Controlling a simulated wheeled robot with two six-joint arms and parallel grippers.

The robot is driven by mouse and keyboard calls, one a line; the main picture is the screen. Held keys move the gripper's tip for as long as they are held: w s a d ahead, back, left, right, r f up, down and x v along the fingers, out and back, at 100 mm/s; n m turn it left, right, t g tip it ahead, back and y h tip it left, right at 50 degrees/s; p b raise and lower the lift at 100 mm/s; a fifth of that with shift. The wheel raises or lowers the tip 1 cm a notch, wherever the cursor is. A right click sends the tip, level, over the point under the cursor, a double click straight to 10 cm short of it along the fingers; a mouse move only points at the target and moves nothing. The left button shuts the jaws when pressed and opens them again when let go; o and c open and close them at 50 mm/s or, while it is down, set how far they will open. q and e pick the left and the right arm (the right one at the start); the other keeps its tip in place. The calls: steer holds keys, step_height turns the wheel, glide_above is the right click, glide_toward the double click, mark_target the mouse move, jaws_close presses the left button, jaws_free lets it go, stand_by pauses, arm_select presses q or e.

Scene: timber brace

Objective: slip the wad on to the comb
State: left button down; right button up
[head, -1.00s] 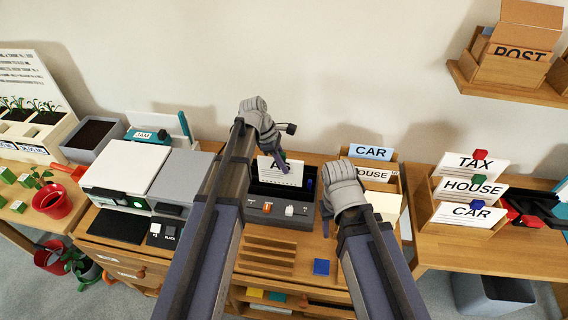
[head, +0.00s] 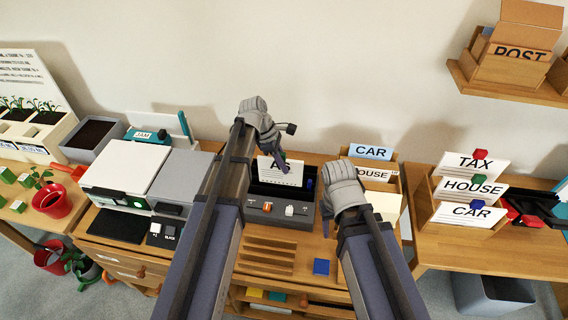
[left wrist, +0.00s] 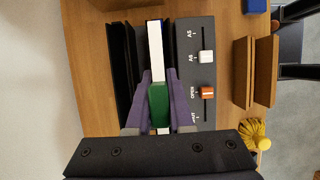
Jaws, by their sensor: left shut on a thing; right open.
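The wad (head: 284,174) is a white stack of paper with dark print, upright in the black slot of the grey machine (head: 270,212). In the left wrist view the wad (left wrist: 155,45) shows edge-on as a white strip. My left gripper (head: 284,157) is at its top. In the left wrist view the purple fingers of this gripper (left wrist: 159,80) are shut on the wad, with a green piece (left wrist: 158,106) between them. I cannot make out the comb or whether the wad touches it. My right gripper (head: 372,212) is right of the machine; its fingers are mostly hidden.
The machine has a white slider (left wrist: 206,57) and an orange slider (left wrist: 207,93), the latter by the word OPEN. A slotted wooden rack (head: 267,255) and a blue block (head: 321,267) lie in front. Card boxes (head: 371,153) stand behind my right arm. A white printer (head: 125,170) stands left.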

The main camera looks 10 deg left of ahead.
arm_select(q)
steer(key=shift+f, duration=0.1)
steer(key=shift+f+b, duration=2.8)
steer(key=shift+b, duration=0.1)
steer(key=c, duration=1.1)
jaws_free()
steer(key=shift+r, duration=0.1)
steer(key=shift+c, duration=0.2)
steer(key=o, duration=0.9)
steer(key=shift+r, duration=0.15)
step_height(320, 180, up, 8)
steer(key=p, duration=0.8)
